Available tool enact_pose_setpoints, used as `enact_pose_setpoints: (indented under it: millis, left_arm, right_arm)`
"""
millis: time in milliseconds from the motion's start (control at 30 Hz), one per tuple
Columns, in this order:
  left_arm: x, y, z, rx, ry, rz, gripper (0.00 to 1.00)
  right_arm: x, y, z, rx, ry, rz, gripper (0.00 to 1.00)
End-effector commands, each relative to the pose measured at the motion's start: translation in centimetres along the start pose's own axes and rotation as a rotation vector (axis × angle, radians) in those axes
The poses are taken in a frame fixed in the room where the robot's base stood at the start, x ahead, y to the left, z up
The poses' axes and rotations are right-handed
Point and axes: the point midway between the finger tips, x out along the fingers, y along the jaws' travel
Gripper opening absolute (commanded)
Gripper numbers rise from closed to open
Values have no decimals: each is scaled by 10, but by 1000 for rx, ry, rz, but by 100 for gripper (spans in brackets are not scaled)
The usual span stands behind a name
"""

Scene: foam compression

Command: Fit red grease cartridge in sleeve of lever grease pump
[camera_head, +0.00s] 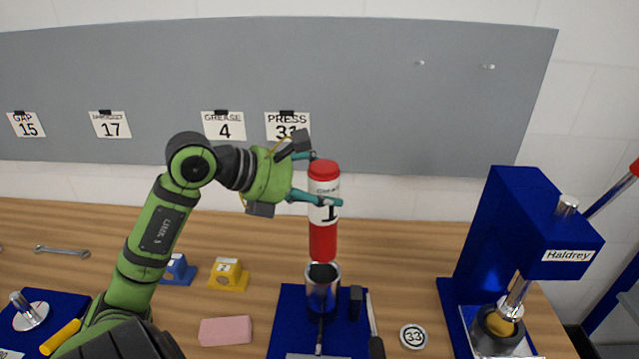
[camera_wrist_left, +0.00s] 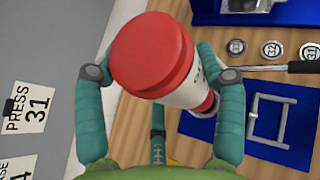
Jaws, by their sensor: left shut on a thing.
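The red grease cartridge (camera_head: 323,240) has a white label band and stands upright in the air. My left gripper (camera_head: 316,197) is shut on it around its upper part. The lever grease pump (camera_head: 322,290) has an open metal sleeve on a blue base. The cartridge's lower end is just above the sleeve's mouth, roughly in line with it; I cannot tell whether it touches or enters the rim. My right gripper is not in view.
A blue press (camera_head: 525,260) labelled Haldrey stands at the right. A pink block (camera_head: 225,331), a yellow block (camera_head: 228,274) and a blue block (camera_head: 178,270) lie left of the pump. A round tag marked 33 (camera_head: 413,336) and a dark-handled tool (camera_head: 375,335) lie right of it.

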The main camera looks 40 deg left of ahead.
Motion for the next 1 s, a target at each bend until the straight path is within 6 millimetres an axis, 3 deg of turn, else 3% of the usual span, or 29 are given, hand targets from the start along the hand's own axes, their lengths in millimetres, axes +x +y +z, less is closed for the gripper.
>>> enact_pose_setpoints:
  millis: [300, 1000]
  left_arm:
    - [9, 0, -17, 2, -4, 2, 11]
    - [28, 0, -53, 2, -4, 2, 11]
  right_arm:
    - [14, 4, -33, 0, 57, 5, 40]
    - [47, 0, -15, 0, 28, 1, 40]
